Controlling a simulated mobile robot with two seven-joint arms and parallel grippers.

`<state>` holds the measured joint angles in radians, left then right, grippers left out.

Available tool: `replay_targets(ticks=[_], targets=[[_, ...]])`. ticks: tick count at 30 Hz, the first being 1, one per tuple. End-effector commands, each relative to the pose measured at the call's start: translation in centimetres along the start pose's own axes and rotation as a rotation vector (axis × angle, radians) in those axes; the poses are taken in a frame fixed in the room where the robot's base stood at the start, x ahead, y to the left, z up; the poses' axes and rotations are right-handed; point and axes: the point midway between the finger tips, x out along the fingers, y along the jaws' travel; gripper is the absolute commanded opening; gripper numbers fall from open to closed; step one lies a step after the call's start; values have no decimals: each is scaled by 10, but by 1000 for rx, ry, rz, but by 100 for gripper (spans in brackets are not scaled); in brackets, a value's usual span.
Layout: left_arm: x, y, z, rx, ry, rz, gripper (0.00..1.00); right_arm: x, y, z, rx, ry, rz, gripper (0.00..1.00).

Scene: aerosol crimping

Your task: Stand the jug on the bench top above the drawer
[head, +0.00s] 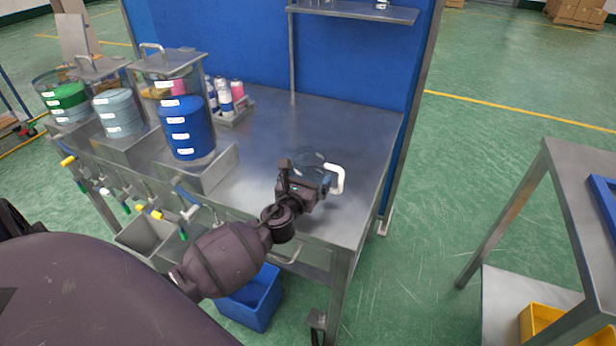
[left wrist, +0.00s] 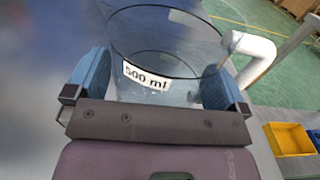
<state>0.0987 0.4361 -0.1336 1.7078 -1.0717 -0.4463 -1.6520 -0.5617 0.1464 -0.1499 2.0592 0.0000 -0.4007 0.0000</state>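The jug is clear, with a white handle and a "500 ml" label. In the head view the jug (head: 312,160) is at the right part of the steel bench top (head: 345,125), partly hidden by my left gripper (head: 307,178). In the left wrist view the jug (left wrist: 160,82) is between the blue pads of my left gripper (left wrist: 155,88), which appear to touch its sides. The handle points right. Whether its base touches the bench is hidden. The drawer front with its handle (head: 285,258) is under the bench edge, below my left gripper. My right gripper is not in view.
Several clear tanks, one with blue contents (head: 187,128), stand at the left of the bench with taps along the front. A rack of cans (head: 233,108) stands behind them. A blue bin (head: 250,300) is below the bench. The bench top's back right is clear.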

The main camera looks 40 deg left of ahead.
Motion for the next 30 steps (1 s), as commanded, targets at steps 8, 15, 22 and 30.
replay_targets(ticks=[8,15,22,30], targets=[[-6,0,3,0,1,0,100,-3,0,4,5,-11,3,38],[-44,0,3,0,2,0,100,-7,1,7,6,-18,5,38],[-86,0,2,0,2,1,100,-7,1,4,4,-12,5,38],[-115,0,2,0,1,0,100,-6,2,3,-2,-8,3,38]])
